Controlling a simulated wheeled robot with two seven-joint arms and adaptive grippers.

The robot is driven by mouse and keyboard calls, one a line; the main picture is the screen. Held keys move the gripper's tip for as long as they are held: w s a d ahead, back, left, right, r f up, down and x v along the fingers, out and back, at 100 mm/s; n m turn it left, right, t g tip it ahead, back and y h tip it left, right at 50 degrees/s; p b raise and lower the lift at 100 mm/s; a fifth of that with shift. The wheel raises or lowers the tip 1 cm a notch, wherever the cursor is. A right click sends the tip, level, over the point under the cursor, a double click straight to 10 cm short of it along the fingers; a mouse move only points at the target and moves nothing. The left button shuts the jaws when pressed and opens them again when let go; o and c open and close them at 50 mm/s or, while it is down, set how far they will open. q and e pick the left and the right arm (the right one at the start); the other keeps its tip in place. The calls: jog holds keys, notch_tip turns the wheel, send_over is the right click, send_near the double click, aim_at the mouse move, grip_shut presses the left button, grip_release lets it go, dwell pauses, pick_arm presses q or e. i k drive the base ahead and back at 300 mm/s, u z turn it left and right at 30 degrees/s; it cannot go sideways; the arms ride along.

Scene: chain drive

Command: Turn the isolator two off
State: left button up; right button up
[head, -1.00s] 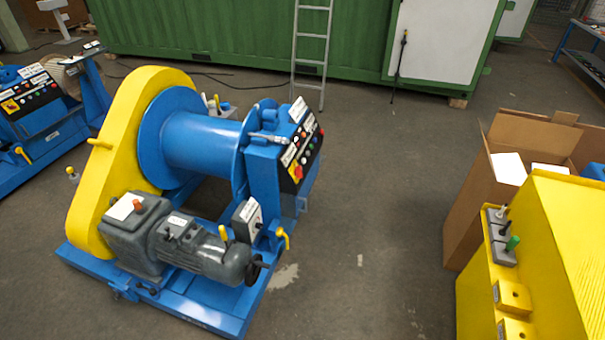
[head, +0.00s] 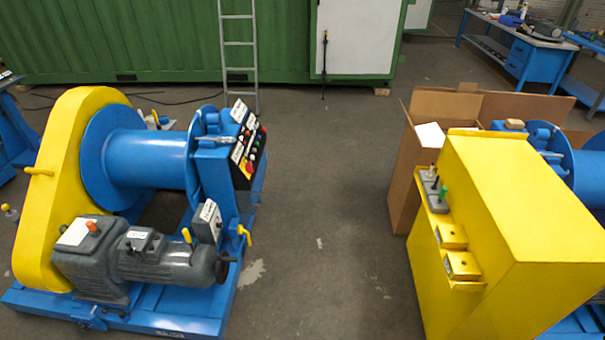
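A blue winch (head: 150,160) with a yellow chain guard (head: 45,215) stands at the left in the head view. Its sloped black control panel (head: 252,148) carries several coloured buttons, white labels and a red knob on yellow (head: 249,168). A grey box with a white face (head: 209,220) sits lower on the winch, with a yellow lever (head: 186,236) near it. The labels are too small to read, so I cannot tell which part is isolator two or its position. Neither of my grippers is in view.
A yellow cabinet (head: 520,210) with small grey blocks and knobs (head: 435,192) on its left side stands at the right. Open cardboard boxes (head: 402,180) are behind it. The grey floor (head: 320,270) between winch and cabinet is clear. A ladder (head: 239,50) leans on a green container (head: 150,45).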

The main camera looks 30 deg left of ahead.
aim_at(248, 168)
jog(key=z, duration=0.15)
jog(key=i, duration=0.8)
jog(key=u, duration=0.95)
jog(key=i, duration=1.45)
jog(key=u, duration=1.15)
